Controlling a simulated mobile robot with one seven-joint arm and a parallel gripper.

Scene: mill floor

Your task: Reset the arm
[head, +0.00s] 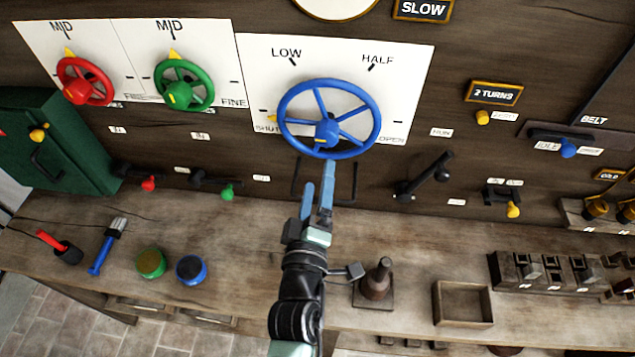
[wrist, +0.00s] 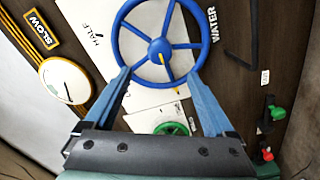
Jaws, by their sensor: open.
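My gripper (head: 318,188) has two blue fingers and points up at the wall panel, just below the blue handwheel (head: 329,118). In the wrist view my gripper (wrist: 163,78) is open, its fingers spread apart. The blue handwheel (wrist: 160,45) shows beyond and between the fingertips there, and nothing is held. I cannot tell whether a fingertip touches the rim. The wheel's yellow pointer is at the left, beside the SHUT label. My arm reaches up from the bottom of the head view over the bench.
Red (head: 85,81) and green (head: 184,85) handwheels are at the left, both pointers near MID. A black crank lever (head: 424,176) sticks out at the right. The wooden bench (head: 400,240) below bears a dark bell-shaped piece (head: 377,280), an open box (head: 463,303) and blue and green pots.

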